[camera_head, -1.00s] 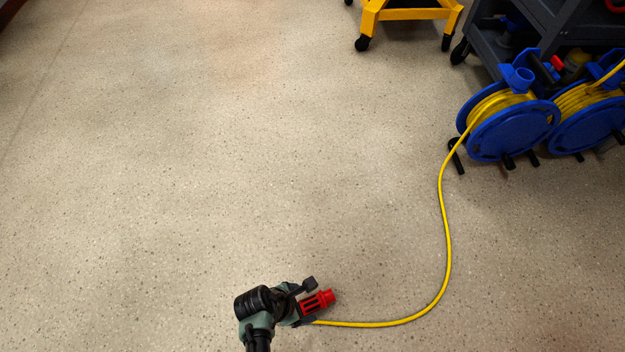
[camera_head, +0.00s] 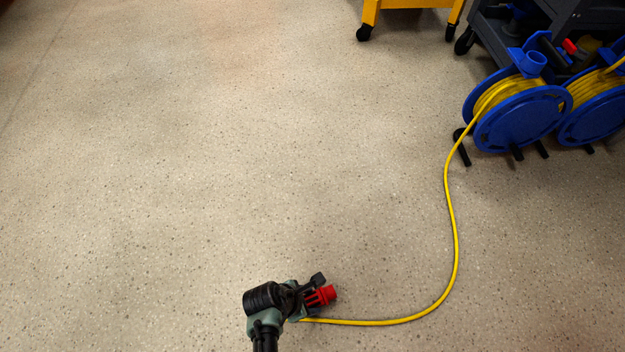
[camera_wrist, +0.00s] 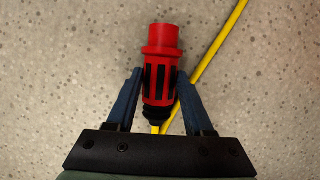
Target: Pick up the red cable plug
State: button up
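The red cable plug (camera_wrist: 161,70) has black ribs and a black collar at its rear. In the wrist view it lies between the two blue-grey fingers of my gripper (camera_wrist: 160,84). Both fingertips seem to touch its sides, so my gripper looks shut on it. In the head view the red end of the plug (camera_head: 328,293) sticks out to the right of my gripper (camera_head: 312,292), which hides the rest. A yellow cable (camera_head: 385,322) runs from the plug's area across the floor. I cannot tell whether the plug is clear of the floor.
The cable curves up to a blue reel (camera_head: 525,120) at the upper right. A second blue reel (camera_head: 595,122) stands beside it, before a dark cart (camera_head: 485,25). A yellow wheeled frame (camera_head: 370,14) stands at the top. The speckled floor (camera_head: 200,150) is clear at left and centre.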

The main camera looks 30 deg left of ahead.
grip_shut()
dwell(1.0)
